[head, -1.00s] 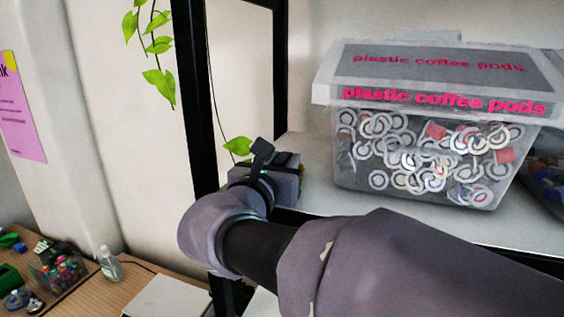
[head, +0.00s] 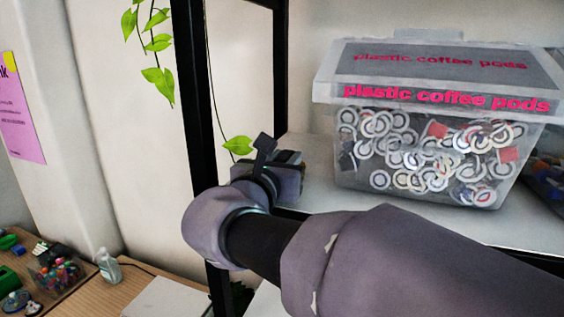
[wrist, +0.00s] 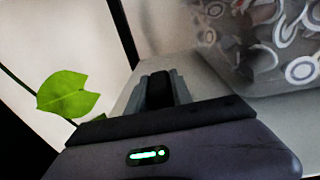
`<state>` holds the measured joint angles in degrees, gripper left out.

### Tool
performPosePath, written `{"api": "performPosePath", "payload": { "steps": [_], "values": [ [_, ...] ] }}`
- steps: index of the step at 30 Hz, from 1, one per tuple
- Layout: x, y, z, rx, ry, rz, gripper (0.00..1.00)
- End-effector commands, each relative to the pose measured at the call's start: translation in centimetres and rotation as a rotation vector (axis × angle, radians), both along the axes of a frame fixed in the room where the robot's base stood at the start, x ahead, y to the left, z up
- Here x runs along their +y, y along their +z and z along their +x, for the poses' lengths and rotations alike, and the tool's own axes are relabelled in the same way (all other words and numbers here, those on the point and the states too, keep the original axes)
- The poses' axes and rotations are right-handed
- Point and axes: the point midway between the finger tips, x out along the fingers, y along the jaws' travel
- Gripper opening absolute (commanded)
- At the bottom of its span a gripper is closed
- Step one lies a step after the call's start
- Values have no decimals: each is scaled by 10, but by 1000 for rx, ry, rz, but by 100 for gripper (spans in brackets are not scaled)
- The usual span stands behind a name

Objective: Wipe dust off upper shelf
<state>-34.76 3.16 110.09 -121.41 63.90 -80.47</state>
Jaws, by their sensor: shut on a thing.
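The upper shelf (head: 318,190) is a light grey board at the left end of a black-framed rack. It also shows in the wrist view (wrist: 208,88). My gripper (head: 292,178) is over the shelf's left end, beside the black post, with my arm reaching in from the lower right. In the wrist view my gripper (wrist: 160,88) points along the shelf and is shut on a dark object; its shape is mostly hidden between the fingers. I cannot tell whether it touches the shelf. No dust can be made out.
A clear bin of plastic coffee pods (head: 430,150) stands on the shelf to the right of my gripper. A black post (head: 199,110) and hanging green leaves (head: 238,145) are close on the left. A wooden desk (head: 95,295) with small items lies lower left.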

Motion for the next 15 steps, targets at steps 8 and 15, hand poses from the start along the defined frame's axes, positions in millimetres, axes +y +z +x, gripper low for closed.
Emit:
{"api": "performPosePath", "payload": {
  "steps": [8,15],
  "values": [
    [-4,1,12,-1,0,0,0],
    [3,-2,-7,-2,2,-1,0]
  ]
}}
